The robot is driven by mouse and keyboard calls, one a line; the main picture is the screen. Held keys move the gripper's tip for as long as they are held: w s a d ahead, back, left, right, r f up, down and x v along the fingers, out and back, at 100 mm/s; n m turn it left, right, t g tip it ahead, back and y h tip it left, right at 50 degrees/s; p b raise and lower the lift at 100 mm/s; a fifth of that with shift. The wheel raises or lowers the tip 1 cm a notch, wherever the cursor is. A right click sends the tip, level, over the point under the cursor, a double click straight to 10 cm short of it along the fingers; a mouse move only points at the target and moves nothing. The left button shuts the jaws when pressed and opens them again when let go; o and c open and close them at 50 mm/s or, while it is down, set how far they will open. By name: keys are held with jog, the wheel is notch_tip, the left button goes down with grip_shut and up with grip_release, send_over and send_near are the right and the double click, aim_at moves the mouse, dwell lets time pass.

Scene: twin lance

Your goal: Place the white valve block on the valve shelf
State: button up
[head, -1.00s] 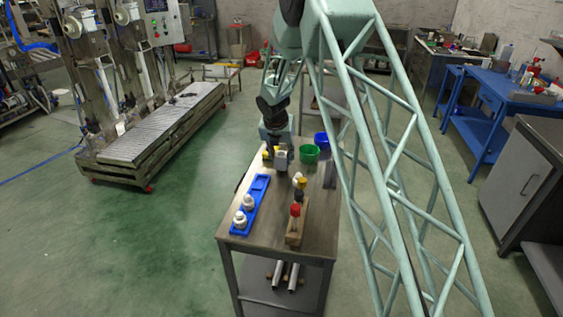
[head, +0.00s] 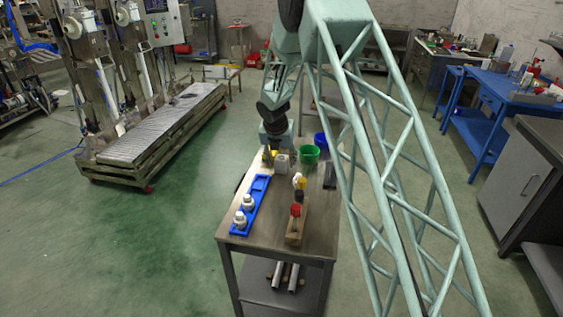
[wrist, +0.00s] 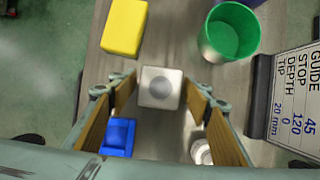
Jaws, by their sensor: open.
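The white valve block (head: 282,163) is a small pale cube on the metal table, next to a yellow block (head: 267,154). In the wrist view the block (wrist: 161,88) shows a round grey mark on its upper face. My gripper (wrist: 160,95) is open, with one finger on each side of the block's line of view; a gap shows on both sides. In the head view my gripper (head: 276,147) is just behind and above the block, its fingertips partly hidden. I cannot tell which surface is the valve shelf.
A green bin (head: 309,154) and a blue bin (head: 321,140) stand at the table's far right. A blue rack (head: 262,187) with white fittings lies at left. A wooden stand (head: 296,229) with a red-topped piece is front right. A lower shelf (head: 258,282) holds pipes.

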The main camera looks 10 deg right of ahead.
jog(key=shift+r, duration=0.15)
jog(key=p+v, duration=0.1)
jog(key=v, duration=1.1)
jog(key=shift+p, duration=0.35)
dwell(0.7)
